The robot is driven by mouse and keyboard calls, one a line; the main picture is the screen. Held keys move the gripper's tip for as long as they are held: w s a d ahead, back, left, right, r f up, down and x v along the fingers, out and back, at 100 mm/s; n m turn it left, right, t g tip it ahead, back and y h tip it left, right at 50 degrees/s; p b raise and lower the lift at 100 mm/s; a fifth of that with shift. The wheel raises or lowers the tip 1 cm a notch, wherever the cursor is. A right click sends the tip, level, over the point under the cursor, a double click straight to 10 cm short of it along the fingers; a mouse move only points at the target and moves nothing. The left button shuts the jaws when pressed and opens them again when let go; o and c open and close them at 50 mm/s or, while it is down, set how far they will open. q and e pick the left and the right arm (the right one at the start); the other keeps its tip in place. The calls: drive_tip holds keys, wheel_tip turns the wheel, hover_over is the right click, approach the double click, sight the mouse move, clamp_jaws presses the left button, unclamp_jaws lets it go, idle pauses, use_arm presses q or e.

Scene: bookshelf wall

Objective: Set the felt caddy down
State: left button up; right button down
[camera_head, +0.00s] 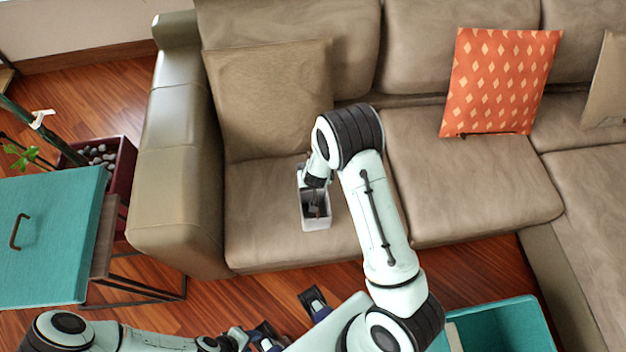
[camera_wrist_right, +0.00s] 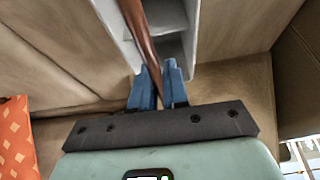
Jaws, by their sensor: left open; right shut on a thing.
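The felt caddy (camera_head: 316,224) is a light grey open box with inner compartments and a brown handle. In the head view it is over the left seat of the sofa (camera_head: 262,205), looking upright; I cannot tell whether its base touches the cushion. My right gripper (camera_head: 315,190) is shut on the caddy's handle. The right wrist view shows the brown handle between the blue fingers (camera_wrist_right: 158,90) and the grey caddy walls (camera_wrist_right: 184,30) beyond. My left gripper (camera_head: 262,336) is open and empty at the bottom of the head view, away from the caddy.
An orange patterned cushion (camera_head: 497,80) and a brown cushion (camera_head: 268,95) lean on the sofa back. A teal cabinet (camera_head: 55,235) and a dark red planter (camera_head: 122,165) stand at left. A teal bin (camera_head: 515,325) is at bottom right. The middle seat (camera_head: 465,180) is largely clear.

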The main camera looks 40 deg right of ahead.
drive_tip(key=shift+f, duration=0.15)
drive_tip(key=c, duration=1.1)
unclamp_jaws()
use_arm(q)
drive_tip(key=shift+f, duration=0.15)
use_arm(e)
drive_tip(key=shift+r, duration=0.25)
drive_tip(key=p+v, duration=0.4)
drive_tip(key=v, duration=0.7)
drive_tip(key=shift+r, duration=0.3)
drive_tip(key=s+a+f+n+g+y, duration=0.25)
drive_tip(key=s+a+f, duration=0.35)
drive_tip(key=s+f, duration=0.5)
use_arm(q)
drive_tip(key=r, duration=0.1)
drive_tip(key=w+r, duration=0.1)
drive_tip(key=r, duration=0.1)
drive_tip(key=w+r, duration=0.1)
drive_tip(key=r, duration=0.1)
use_arm(e)
drive_tip(key=s+a+f+y, duration=0.1)
drive_tip(key=s+a, duration=0.2)
drive_tip(key=s+a+f+g+y, duration=0.1)
drive_tip(key=s+a, duration=0.3)
drive_tip(key=s+a+f+g+y, duration=0.1)
drive_tip(key=s+a, duration=0.2)
drive_tip(key=shift+s+a+f+m+g, duration=0.15)
drive_tip(key=shift+s+f+m+g, duration=0.1)
drive_tip(key=shift+f+m, duration=0.15)
